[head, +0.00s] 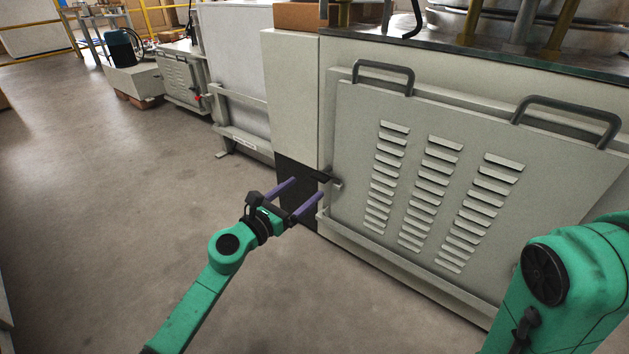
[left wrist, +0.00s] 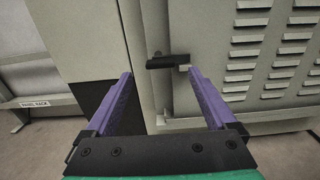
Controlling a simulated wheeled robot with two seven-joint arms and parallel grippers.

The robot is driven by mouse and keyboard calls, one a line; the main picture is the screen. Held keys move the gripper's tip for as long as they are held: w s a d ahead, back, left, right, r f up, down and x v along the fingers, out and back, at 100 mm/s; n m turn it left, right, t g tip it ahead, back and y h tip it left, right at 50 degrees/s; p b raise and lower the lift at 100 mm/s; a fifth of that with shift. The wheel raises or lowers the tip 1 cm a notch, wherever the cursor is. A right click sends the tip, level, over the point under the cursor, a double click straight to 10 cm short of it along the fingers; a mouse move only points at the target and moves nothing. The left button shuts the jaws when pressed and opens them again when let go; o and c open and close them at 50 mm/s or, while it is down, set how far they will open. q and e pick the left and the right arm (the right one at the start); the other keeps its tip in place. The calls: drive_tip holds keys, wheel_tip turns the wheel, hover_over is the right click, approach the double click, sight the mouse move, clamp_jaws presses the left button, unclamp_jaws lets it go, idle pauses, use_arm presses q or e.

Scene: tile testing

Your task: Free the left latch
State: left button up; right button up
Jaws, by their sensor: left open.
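The left latch (head: 324,177) is a small dark bar with a pale metal piece at the left edge of the louvred panel (head: 360,130). In the left wrist view the latch (left wrist: 168,62) lies ahead, between the lines of my two purple fingers and nearer the right one. My left gripper (head: 307,192) is open and empty, its fingers pointing at the cabinet just below and left of the latch. In the left wrist view my left gripper (left wrist: 160,80) shows no contact with the latch that I can make out. My right gripper is not in view; only my right arm shows at lower right.
The panel has two dark handles (head: 385,66) (head: 568,112) along its top. A grey cabinet column (head: 292,100) with a black lower part stands left of it. A low rail (head: 400,262) runs under the panel. The floor at left (head: 110,220) is clear.

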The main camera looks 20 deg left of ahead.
sight(317, 179)
use_arm(q)
drive_tip(key=x, duration=0.5)
drive_tip(key=shift+w+b, duration=0.1)
drive_tip(key=shift+b, duration=0.2)
drive_tip(key=c, duration=1.4)
